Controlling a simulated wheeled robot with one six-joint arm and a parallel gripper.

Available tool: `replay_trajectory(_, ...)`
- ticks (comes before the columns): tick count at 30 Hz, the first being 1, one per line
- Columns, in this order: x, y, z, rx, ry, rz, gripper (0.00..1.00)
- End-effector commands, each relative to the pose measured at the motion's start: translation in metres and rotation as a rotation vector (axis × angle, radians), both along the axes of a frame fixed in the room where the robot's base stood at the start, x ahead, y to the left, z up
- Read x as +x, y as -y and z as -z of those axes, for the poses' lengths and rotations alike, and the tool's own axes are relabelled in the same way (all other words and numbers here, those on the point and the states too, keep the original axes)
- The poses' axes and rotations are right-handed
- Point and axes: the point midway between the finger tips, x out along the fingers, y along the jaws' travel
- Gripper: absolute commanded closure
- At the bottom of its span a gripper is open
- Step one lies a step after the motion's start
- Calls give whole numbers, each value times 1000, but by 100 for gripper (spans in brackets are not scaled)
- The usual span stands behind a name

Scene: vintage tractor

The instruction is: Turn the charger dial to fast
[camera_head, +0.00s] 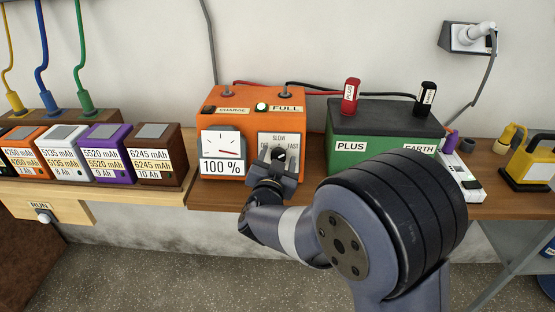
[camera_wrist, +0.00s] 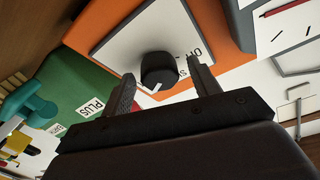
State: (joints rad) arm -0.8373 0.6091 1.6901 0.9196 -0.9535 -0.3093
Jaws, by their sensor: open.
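The orange charger (camera_head: 245,105) stands on the wooden bench. Its white dial panel (camera_head: 292,144) reads SLOW at the top, OFF at the left and FAST at the right. The black dial (camera_wrist: 159,69) has a white pointer mark, which seems to face roughly the SLOW side; its exact setting is hard to tell. My gripper (camera_head: 273,170) is right in front of the dial. In the wrist view my gripper (camera_wrist: 163,83) is open, with one finger on each side of the dial and visible gaps. The dial also shows partly in the head view (camera_head: 279,154).
A green battery (camera_head: 385,135) with red and black terminals stands right of the charger. Several colored battery packs (camera_head: 110,155) stand at left. The charger's meter (camera_head: 222,152) reads 100 %, and a light (camera_head: 261,107) by FULL is green. Cables run behind.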

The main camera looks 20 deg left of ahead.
Motion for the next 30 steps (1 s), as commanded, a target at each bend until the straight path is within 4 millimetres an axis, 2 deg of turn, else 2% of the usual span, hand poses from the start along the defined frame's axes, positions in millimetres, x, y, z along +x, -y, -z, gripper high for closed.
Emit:
replay_trajectory(8, -6, 0, 0, 0, -1, -1, 42)
replay_trajectory(11, -21, 1, -1, -1, 1, -4, 42)
replay_trajectory(21, -87, 10, -1, 0, 0, -4, 42)
replay_trajectory(25, -101, 12, -2, 0, 0, -2, 42)
replay_trajectory(30, -108, 14, -2, -1, 0, -1, 42)
